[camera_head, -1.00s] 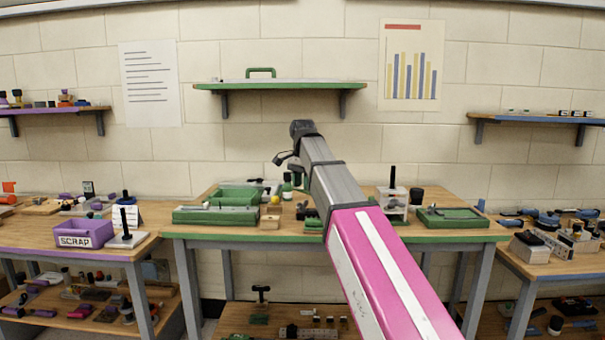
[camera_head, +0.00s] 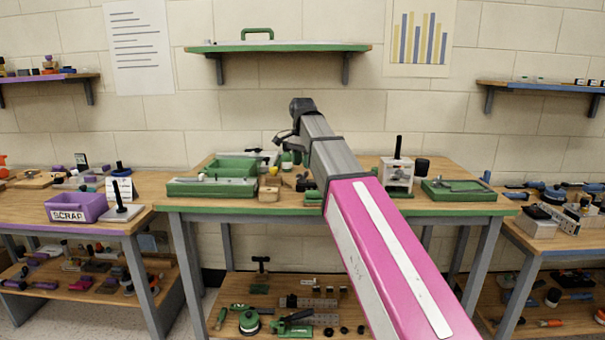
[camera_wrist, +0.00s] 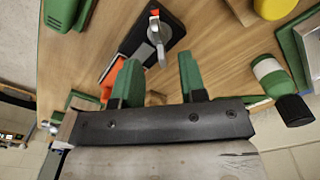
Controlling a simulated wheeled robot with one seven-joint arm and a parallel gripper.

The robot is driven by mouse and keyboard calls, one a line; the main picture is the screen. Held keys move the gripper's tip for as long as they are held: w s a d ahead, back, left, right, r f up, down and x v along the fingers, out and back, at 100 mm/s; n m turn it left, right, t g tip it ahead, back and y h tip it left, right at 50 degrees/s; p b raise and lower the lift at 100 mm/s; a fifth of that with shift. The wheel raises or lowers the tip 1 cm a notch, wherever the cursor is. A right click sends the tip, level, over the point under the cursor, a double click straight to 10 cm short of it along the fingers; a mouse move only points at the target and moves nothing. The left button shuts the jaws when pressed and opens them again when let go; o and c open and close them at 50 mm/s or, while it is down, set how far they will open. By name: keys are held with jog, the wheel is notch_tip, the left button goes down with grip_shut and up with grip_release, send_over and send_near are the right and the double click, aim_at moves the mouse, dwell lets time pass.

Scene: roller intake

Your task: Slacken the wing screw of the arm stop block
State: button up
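My gripper (camera_wrist: 158,62) is open and empty, its two green fingers apart above the wooden bench top in the wrist view. Beyond the fingertips lies a dark base plate (camera_wrist: 172,28) with a silver lever-like part (camera_wrist: 157,40) that has a red tip. An orange part (camera_wrist: 109,82) is beside the left finger, partly hidden by it. I cannot tell for sure which item is the arm stop block, and no wing screw is clear. In the head view, my arm covers the middle of the green-edged bench (camera_head: 240,207).
The wrist view shows a green and white bottle (camera_wrist: 272,78) right of the fingers and a yellow round object (camera_wrist: 275,8).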

jog(key=shift+f, duration=2.1)
grip_shut()
jog(key=shift+n, duration=2.9)
